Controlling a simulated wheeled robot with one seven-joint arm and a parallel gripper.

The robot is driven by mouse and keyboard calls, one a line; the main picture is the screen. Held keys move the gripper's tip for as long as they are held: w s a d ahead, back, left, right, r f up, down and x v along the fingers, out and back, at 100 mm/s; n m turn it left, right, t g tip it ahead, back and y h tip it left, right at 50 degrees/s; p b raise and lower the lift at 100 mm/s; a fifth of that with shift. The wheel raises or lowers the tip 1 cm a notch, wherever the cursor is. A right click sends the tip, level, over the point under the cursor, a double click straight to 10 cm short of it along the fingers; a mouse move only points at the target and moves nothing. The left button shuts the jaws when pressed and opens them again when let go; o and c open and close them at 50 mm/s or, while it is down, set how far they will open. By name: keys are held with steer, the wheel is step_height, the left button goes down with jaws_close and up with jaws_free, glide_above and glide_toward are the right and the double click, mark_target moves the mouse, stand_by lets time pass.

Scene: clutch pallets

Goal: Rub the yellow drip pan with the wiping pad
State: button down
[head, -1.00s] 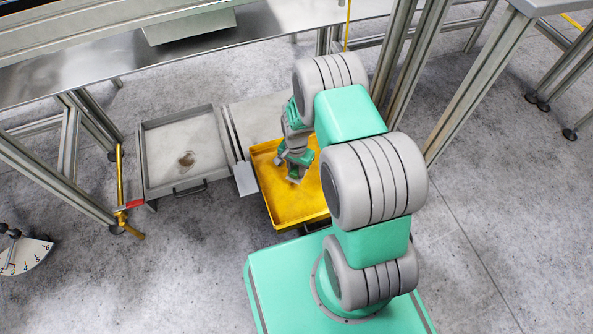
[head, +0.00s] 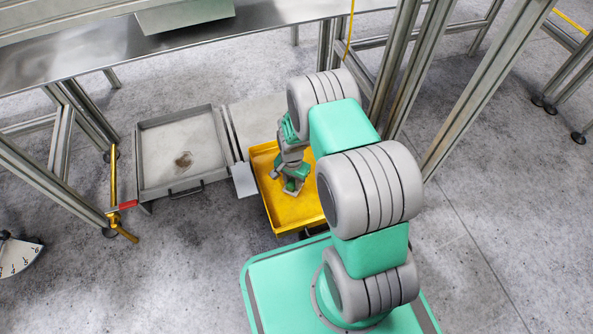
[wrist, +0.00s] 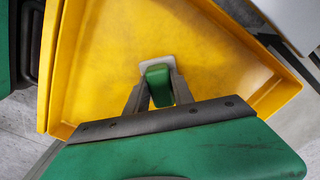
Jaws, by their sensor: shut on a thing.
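My gripper (head: 293,184) is inside the pan's walls, pointing down. In the wrist view my gripper (wrist: 155,92) is shut on the wiping pad, which has a green grip and a pale base (wrist: 157,64). The pad is at the pan floor; whether it touches cannot be told for sure. My arm hides the pan's right side.
A grey metal tray (head: 204,182) with a brown stain stands left of the pan. A yellow pipe with a red handle (head: 128,205) stands farther left. Metal frame posts (head: 480,95) rise at the right, and a steel bench (head: 80,68) runs behind.

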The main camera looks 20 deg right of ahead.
steer(key=shift+a+r, duration=0.1)
steer(key=shift+a, duration=0.8)
steer(key=d, duration=0.3)
steer(key=shift+d+r, duration=0.1)
steer(key=shift+d+r+p, duration=0.2)
steer(key=shift+r+p, duration=0.15)
steer(key=shift+r, duration=0.1)
steer(key=shift+a+r+p, duration=0.1)
steer(key=shift+r+p, duration=2.45)
steer(key=shift+r, duration=0.65)
